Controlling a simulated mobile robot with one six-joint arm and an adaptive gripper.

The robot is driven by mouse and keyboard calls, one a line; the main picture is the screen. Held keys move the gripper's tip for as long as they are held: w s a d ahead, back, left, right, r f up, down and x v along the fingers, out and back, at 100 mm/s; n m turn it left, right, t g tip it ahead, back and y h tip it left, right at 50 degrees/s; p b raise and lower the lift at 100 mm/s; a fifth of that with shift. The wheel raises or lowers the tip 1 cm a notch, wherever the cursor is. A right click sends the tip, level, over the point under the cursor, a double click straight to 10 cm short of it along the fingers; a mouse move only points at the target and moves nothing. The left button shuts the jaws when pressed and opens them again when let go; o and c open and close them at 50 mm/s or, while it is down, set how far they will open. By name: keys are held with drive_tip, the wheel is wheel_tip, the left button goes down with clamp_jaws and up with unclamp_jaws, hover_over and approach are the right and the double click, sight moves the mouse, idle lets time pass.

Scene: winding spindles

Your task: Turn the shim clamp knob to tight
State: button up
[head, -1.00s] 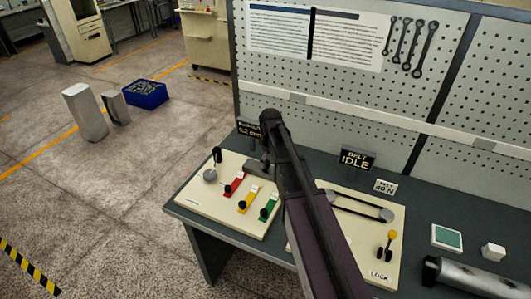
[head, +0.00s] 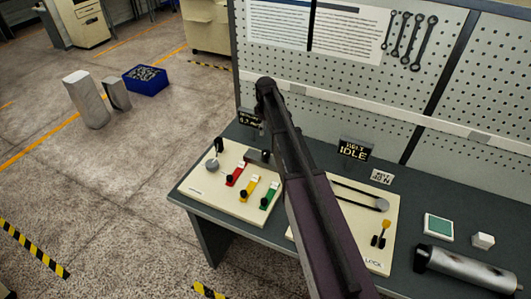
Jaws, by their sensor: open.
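A cream panel (head: 196,188) on the left of the bench carries a round grey knob (head: 212,165) with a black handle (head: 218,146) standing up beside it. Red (head: 236,174), yellow (head: 250,188) and green (head: 269,195) levers with black ends sit to its right. No label that I can read says which part is the shim clamp knob, and no tight mark is legible. My dark arm crosses the middle of the view, over the panel's right side. My gripper is not visible; the arm may hide it. A grey block (head: 257,156) shows at the panel's back edge beside the arm.
A second cream panel (head: 352,228) has a belt, a yellow-topped lever (head: 384,230) and a LOCK label. A sign (head: 354,150) reads BELT IDLE. A metal cylinder (head: 463,271) and a white cube (head: 483,240) lie at the right. A pegboard (head: 390,110) stands behind.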

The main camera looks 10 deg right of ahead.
sight(266, 152)
drive_tip(key=shift+f+b, duration=6.75)
drive_tip(key=shift+f, duration=0.05)
drive_tip(key=shift+c, duration=0.2)
drive_tip(key=c, duration=1.1)
